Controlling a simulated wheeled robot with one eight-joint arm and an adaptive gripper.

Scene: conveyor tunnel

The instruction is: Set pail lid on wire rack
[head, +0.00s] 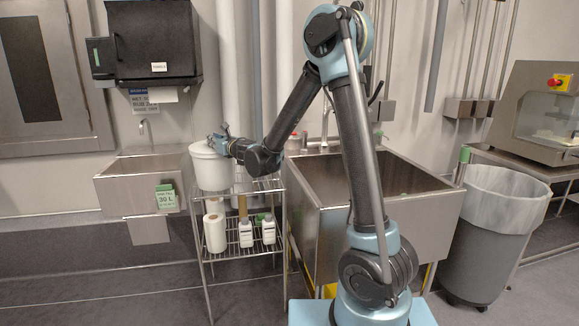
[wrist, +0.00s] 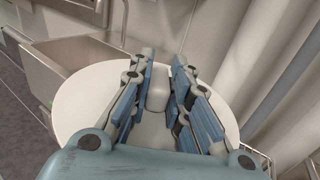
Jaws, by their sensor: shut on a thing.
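The round white pail lid (wrist: 85,95) fills the middle of the wrist view, with a raised white knob (wrist: 156,92) at its centre. My gripper (wrist: 158,75) has its blue-padded fingers on both sides of the knob and is shut on it. In the head view my gripper (head: 219,139) is at the top of a white pail (head: 210,172). The pail stands upright on the top shelf of the wire rack (head: 263,187). The lid's edge blends with the pail's top there, so I cannot tell whether it rests on the rim or is just above it.
A paper roll (head: 215,232) and white bottles (head: 246,233) stand on the rack's lower shelf. A small steel sink (head: 140,185) is to the left, a large steel basin (head: 400,215) to the right. A grey bin (head: 485,240) stands further right.

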